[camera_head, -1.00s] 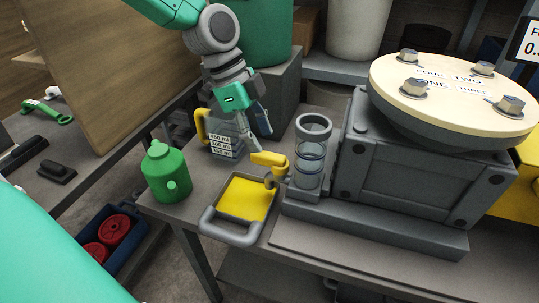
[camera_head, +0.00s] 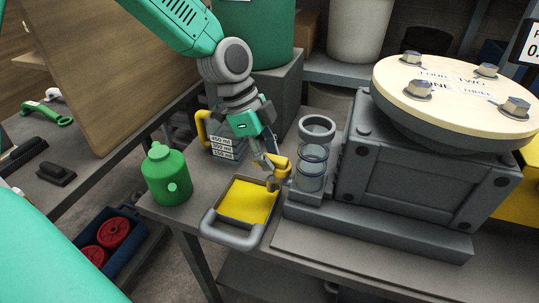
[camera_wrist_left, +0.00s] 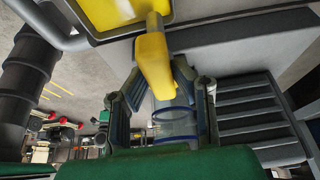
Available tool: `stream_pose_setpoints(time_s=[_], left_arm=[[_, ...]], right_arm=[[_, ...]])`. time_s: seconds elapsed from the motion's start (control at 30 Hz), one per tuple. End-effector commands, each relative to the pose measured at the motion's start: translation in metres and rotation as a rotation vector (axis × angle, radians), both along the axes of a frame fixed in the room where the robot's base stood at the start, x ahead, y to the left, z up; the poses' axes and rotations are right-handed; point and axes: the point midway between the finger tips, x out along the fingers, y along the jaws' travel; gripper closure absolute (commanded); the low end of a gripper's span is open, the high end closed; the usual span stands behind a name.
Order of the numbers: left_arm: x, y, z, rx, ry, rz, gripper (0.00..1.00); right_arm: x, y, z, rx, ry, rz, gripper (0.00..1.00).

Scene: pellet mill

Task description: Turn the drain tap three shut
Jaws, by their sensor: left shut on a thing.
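The drain tap has a yellow lever (camera_head: 279,164) at the foot of the clear sight tube, above the front tray; the lever also shows in the left wrist view (camera_wrist_left: 154,66). My left gripper (camera_head: 267,165) reaches down from behind and is shut on the lever. In the left wrist view its two fingers (camera_wrist_left: 158,88) stand on either side of the yellow lever. The fingers partly hide the lever in the head view, and the tap's number is not readable. My right gripper is not in view.
The sight tube (camera_head: 312,150) stands close right of the lever, beside the grey mill housing (camera_head: 410,180) with its bolted cream lid (camera_head: 455,92). A yellow tray with a grey rim (camera_head: 232,236) lies in front. A jug (camera_head: 225,143) and a green bottle (camera_head: 167,175) stand left.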

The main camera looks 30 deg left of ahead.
Motion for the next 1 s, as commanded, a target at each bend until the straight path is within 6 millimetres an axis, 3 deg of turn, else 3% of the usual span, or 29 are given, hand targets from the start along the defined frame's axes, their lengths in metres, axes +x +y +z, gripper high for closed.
stream_pose_setpoints(time_s=[0.37,1.0], left_arm=[[-0.005,0.004,-0.001,0.006,0.005,0.114,1.0],[-0.023,-0.007,-0.001,0.012,0.007,0.69,1.0]], right_arm=[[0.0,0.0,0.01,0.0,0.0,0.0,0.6],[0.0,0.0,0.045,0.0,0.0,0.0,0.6]])
